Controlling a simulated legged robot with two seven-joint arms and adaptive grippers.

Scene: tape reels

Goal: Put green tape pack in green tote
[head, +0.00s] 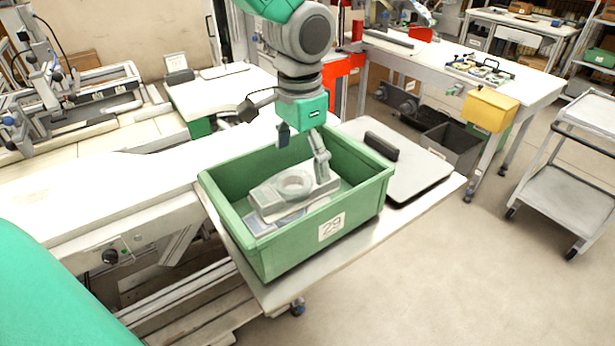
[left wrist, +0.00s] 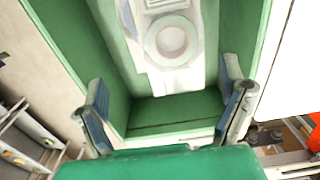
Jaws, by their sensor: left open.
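The green tote (head: 285,248) stands on a light table top and carries a label reading 29. A pale grey-white tape pack (head: 272,199) with a round ring on top lies inside it; I see no clear green on the pack. It also shows in the left wrist view (left wrist: 172,74), flat inside the green walls. My left gripper (head: 302,150) points down over the tote, above the pack, with its fingers spread. In the left wrist view, the fingers (left wrist: 165,84) stand apart on either side with nothing between them. My right gripper is not in view.
A pale board with a black handle (head: 381,146) lies right of the tote. A white work surface (head: 100,195) extends to the left. A yellow bin (head: 490,110) hangs on the rear table. A grey cart (head: 570,180) stands at right, with open floor before it.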

